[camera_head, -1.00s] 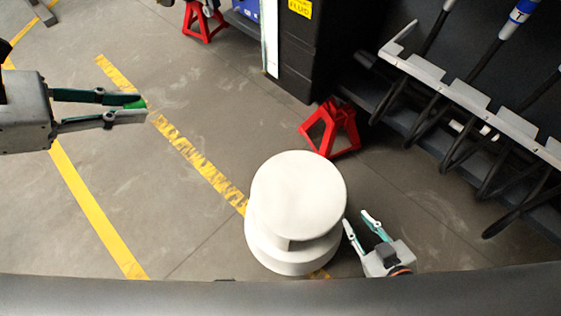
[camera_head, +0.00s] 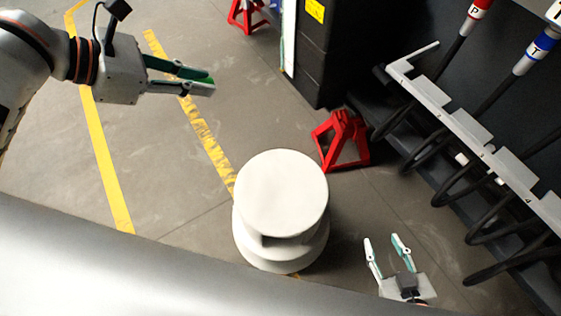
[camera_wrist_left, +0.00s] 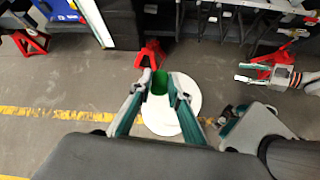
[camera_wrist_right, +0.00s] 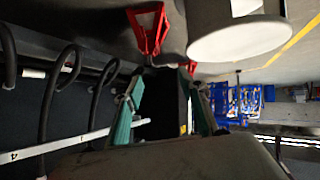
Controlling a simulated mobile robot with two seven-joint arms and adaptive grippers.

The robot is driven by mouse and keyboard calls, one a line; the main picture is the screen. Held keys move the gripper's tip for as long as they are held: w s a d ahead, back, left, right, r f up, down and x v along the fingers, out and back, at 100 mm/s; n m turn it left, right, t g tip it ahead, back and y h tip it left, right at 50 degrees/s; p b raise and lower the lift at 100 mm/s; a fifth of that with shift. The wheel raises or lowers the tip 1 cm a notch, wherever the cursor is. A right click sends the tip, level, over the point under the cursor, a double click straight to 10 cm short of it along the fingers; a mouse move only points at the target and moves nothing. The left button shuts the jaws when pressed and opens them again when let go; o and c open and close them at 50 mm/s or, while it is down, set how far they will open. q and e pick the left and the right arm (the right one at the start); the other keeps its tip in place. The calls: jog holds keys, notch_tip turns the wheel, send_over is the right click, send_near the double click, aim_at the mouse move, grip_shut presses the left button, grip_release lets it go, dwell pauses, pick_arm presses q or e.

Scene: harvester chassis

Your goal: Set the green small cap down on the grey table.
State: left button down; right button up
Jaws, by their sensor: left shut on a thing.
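The green small cap (camera_wrist_left: 159,82) is between the fingertips of my left gripper (camera_wrist_left: 159,88) in the left wrist view. In the head view my left gripper (camera_head: 208,81) is at the upper left, shut on the cap, of which only a green sliver (camera_head: 203,75) shows. It is held up in the air over the floor. My right gripper (camera_head: 388,243) is open and empty at the lower right; it also shows in the left wrist view (camera_wrist_left: 238,72). No grey table can be made out in these views.
A white round stand (camera_head: 283,192) is in the middle of the head view, between my grippers. A red jack stand (camera_head: 342,140) is behind it. A dark rack with hoses and a grey bracket (camera_head: 470,135) fills the right side. Floor at the left is clear.

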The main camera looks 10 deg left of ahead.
aim_at(209, 80)
pick_arm(q)
jog(key=w+d+f+n+y, duration=0.2)
jog(key=w+n+y, duration=0.1)
jog(key=shift+f+t, duration=0.3)
jog(key=shift+w+d+f+n+g+p, duration=0.75)
jog(key=shift+d+f+n, duration=1.05)
jog(key=shift+f+n, duration=3.4)
jog(key=shift+w+d+f+n+g+p, duration=0.3)
jog(key=shift+d+f+n+g+p, duration=1)
jog(key=shift+f+n, duration=3.95)
jog(key=shift+w+d+f+n+g+p, duration=0.55)
jog(key=shift+d+f+n+g, duration=1.2)
jog(key=shift+f+n, duration=3.45)
pick_arm(e)
jog(key=shift+s+d+r+h, duration=0.15)
jog(key=shift+s+d+h, duration=0.15)
jog(key=shift+s+d, duration=0.55)
pick_arm(q)
jog(key=shift+d+f+m+t, duration=0.3)
jog(key=shift+f+m, duration=0.25)
jog(key=shift+m, duration=0.1)
jog(key=shift+d+f+m+t, duration=0.25)
jog(key=shift+f+m+t, duration=0.05)
jog(key=shift+f+m, duration=0.3)
pick_arm(e)
jog(key=shift+w+d+r, duration=0.15)
jog(key=shift+w, duration=0.1)
